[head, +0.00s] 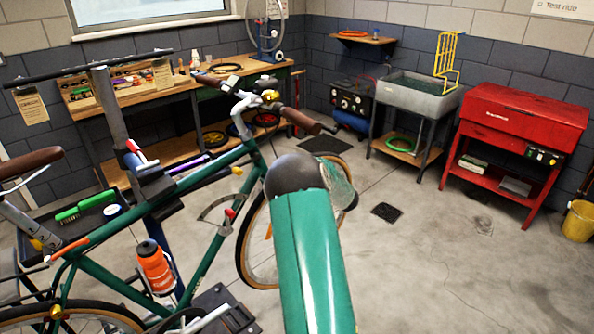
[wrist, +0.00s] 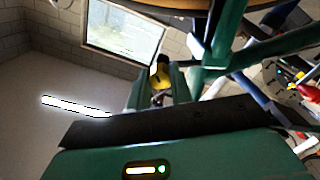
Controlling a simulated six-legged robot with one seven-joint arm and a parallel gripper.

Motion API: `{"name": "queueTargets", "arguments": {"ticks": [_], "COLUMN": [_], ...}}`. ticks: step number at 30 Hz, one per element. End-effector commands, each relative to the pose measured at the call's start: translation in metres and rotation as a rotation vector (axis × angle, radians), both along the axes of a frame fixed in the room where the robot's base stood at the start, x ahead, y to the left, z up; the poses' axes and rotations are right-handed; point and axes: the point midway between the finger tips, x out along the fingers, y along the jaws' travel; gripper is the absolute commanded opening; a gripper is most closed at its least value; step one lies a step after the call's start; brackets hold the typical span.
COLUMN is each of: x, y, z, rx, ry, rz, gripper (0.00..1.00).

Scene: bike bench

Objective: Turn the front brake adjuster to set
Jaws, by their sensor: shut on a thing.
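A green bike frame tube (wrist: 222,45) is close to the right of the fingers. In the head view the green bike (head: 205,262) stands at left, and my own arm covers part of its front wheel (head: 262,245).
A red-tipped lever (head: 230,212) with a curved plate is beside the front wheel. An orange bottle (head: 156,268) sits on the frame. A workbench (head: 140,112), grey sink (head: 418,93) and red cabinet (head: 523,118) line the walls.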

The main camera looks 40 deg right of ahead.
Motion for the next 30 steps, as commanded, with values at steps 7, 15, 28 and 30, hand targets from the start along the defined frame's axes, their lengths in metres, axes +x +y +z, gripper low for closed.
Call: {"name": "queueTargets", "arguments": {"ticks": [7,15,28,30], "x": [0.0024,0.0017,0.0008,0.0008], "y": [0.0037,0.0029,0.0009,0.0006], "z": [-0.0024,-0.0017,0.0005,0.0015], "rx": [-0.155,-0.31,-0.471,-0.483], "ry": [0.001,-0.005,-0.009,-0.01], "rz": [0.007,0.006,0.007,0.006], "gripper": [0.0,0.0,0.0,0.0]}}
